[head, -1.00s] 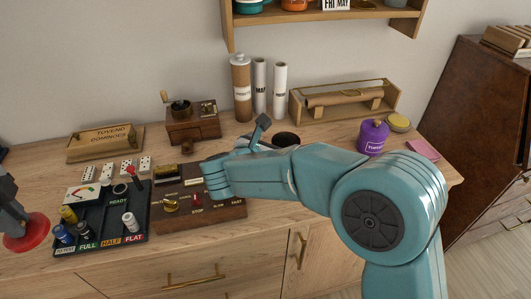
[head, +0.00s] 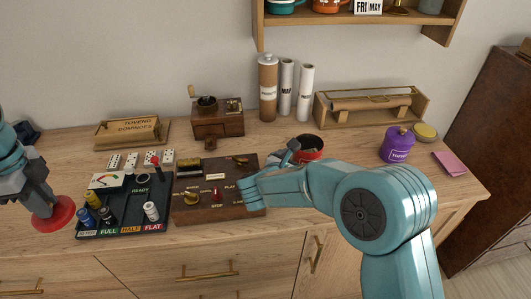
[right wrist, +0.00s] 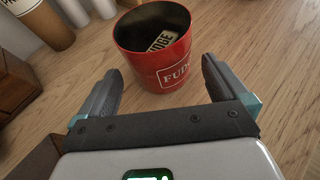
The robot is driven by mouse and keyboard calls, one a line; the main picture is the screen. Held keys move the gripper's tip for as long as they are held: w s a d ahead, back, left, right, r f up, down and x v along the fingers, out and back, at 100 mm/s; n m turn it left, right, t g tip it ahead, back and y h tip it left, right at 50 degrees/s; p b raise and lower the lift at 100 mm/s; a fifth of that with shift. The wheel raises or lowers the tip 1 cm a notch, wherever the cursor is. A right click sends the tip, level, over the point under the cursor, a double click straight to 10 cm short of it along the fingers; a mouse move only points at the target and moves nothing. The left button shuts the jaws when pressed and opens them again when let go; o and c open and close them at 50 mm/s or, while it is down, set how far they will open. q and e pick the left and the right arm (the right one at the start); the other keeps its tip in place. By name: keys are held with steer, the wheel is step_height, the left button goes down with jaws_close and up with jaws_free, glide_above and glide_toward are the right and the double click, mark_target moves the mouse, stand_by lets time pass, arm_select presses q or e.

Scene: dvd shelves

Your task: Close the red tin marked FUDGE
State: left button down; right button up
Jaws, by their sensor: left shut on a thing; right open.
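The red tin marked FUDGE (right wrist: 165,62) stands upright and open on the wooden top in the right wrist view. A pale labelled piece (right wrist: 163,40) shows inside it. In the head view the tin (head: 314,154) is partly hidden behind my right arm. My right gripper (right wrist: 162,68) is open, its fingers pointing at the tin from the near side, with nothing between them. My left gripper (head: 38,199) is shut on a red round lid (head: 53,215), held at the far left near the front edge of the top.
A brown control board (head: 215,208) and a dark tray of small bottles (head: 125,222) lie left of the tin. A wooden grinder (head: 218,123) and tall tubes (head: 268,92) stand behind. A purple tin (head: 397,146) and a roll holder (head: 371,107) are to the right.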

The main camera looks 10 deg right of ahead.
mark_target(301, 161)
arm_select(q)
steer(key=shift+r, duration=0.15)
arm_select(e)
steer(key=x, duration=0.4)
steer(key=shift+w+f, duration=0.1)
arm_select(q)
steer(key=shift+w, duration=0.15)
arm_select(e)
steer(key=shift+c, duration=0.3)
steer(key=c, duration=0.8)
arm_select(q)
step_height(301, 161, up, 2)
steer(key=shift+r+p, duration=0.1)
steer(key=shift+p, duration=1.1)
arm_select(e)
step_height(301, 161, up, 20)
